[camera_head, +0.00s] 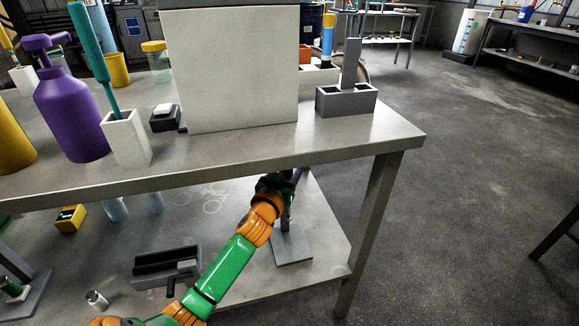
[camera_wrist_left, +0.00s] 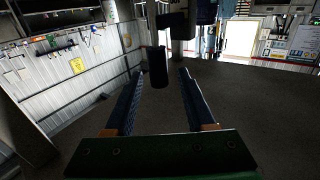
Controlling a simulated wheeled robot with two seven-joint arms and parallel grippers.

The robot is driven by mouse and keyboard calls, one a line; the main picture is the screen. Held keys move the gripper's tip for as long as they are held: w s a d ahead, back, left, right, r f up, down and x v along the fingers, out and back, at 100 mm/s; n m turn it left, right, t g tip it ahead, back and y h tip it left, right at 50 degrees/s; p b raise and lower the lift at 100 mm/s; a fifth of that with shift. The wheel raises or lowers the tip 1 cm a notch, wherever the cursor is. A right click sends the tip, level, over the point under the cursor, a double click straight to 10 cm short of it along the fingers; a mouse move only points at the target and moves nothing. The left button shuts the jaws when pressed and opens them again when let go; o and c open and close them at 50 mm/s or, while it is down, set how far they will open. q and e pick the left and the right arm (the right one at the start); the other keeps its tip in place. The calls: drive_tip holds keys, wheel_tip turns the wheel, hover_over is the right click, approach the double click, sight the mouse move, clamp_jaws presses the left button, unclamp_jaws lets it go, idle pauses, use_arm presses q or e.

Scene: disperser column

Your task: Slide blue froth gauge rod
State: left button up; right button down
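My left arm comes in from the bottom of the head view and reaches under the tabletop. Its gripper (camera_head: 292,180) is beside a dark upright post (camera_head: 287,216) on a grey base plate (camera_head: 292,246) on the lower shelf. The tabletop edge and the wrist partly hide it. In the left wrist view the two dark blue fingers (camera_wrist_left: 160,78) are apart, with a dark cylinder (camera_wrist_left: 157,67) showing between and beyond their tips. I cannot tell whether this cylinder belongs to the froth gauge. A blue rod with a yellow top (camera_head: 328,42) stands on the tabletop. My right gripper is not in view.
The tabletop (camera_head: 370,145) carries a large pale block (camera_head: 230,70), a grey slotted holder (camera_head: 347,101), a purple bottle (camera_head: 70,110) and a teal rod (camera_head: 92,55) in a white holder (camera_head: 126,138). A dark open tray (camera_head: 166,268) lies on the lower shelf. Floor at right is open.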

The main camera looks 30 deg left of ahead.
use_arm(q)
drive_tip(key=shift+f, duration=0.1)
drive_tip(key=p+v, duration=0.1)
drive_tip(key=v, duration=0.6)
